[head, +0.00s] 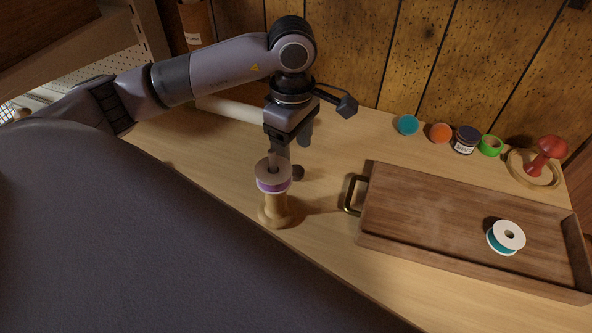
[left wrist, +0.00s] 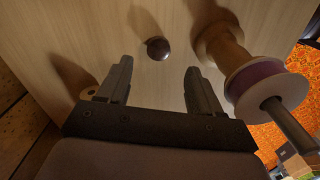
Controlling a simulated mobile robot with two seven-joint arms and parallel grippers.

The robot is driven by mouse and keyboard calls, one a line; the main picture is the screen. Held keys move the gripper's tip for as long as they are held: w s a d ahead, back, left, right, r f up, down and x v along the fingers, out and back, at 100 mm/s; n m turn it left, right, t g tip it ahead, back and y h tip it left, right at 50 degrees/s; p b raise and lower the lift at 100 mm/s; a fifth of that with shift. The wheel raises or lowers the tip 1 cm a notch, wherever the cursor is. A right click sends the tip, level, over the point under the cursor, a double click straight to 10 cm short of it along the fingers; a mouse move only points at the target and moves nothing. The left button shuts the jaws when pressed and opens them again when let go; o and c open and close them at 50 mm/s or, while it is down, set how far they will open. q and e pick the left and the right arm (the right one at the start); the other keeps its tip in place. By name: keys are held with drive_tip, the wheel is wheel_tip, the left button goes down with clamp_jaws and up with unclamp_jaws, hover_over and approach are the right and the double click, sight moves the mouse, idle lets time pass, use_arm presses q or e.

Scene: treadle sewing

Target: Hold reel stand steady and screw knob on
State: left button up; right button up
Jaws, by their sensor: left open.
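The reel stand (head: 272,212) is pale turned wood and stands upright on the table. It carries a spool of purple ribbon (head: 272,184), and its dark post rises through the spool's top. In the left wrist view the stand (left wrist: 222,48) is at the right, beside my fingers. The dark round knob (head: 298,173) lies on the table just right of the spool. It also shows in the left wrist view (left wrist: 158,48), ahead of the gap between my fingertips. My left gripper (head: 291,143) is open and empty, pointing down above the knob. My right gripper is out of view.
A wooden tray (head: 440,255) with a brass handle (head: 352,195) stands to the right and holds a teal ribbon spool (head: 506,237). Small jars and rolls (head: 464,139) and a red object on a round wooden base (head: 546,156) line the back. Bare table lies between stand and tray.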

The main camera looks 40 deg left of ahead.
sight(295, 169)
use_arm(q)
wheel_tip(295, 169, down, 5)
drive_tip(key=shift+w+d+f, duration=0.1)
drive_tip(key=shift+d, duration=0.05)
idle(0.4)
drive_tip(key=c, duration=1.1)
